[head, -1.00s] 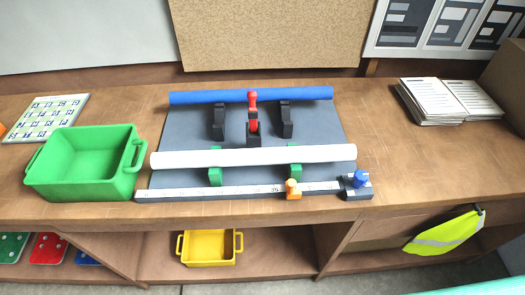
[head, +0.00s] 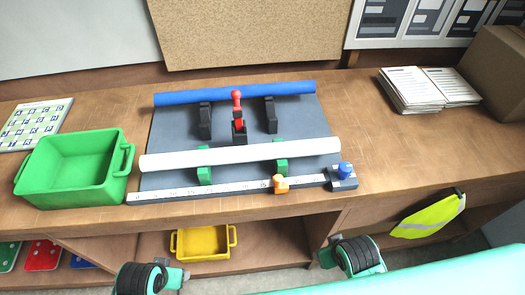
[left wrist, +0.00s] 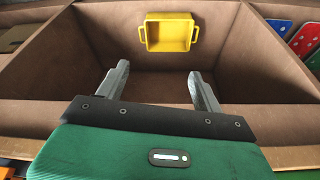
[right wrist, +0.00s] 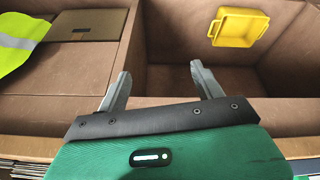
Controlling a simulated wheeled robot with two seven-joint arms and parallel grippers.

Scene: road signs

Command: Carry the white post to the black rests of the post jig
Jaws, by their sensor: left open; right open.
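The white post (head: 240,153) lies level across the two green supports (head: 204,175) at the front of the grey post jig (head: 165,135). The two black rests (head: 205,122) (head: 270,115) stand behind it, apart from the post and empty. A red-handled clamp (head: 238,103) stands between them. My left gripper (left wrist: 160,84) is open and empty in the left wrist view, facing the shelf space under the bench. My right gripper (right wrist: 162,82) is open and empty in the right wrist view, facing the same shelf. Both are well away from the post.
A blue post (head: 235,92) lies along the jig's back. A ruler strip (head: 225,192) with an orange slider (head: 280,184) and blue knob (head: 345,170) runs along the front. A green bin (head: 72,170) stands left, papers (head: 425,90) right. A yellow bin (head: 203,242) sits on the lower shelf.

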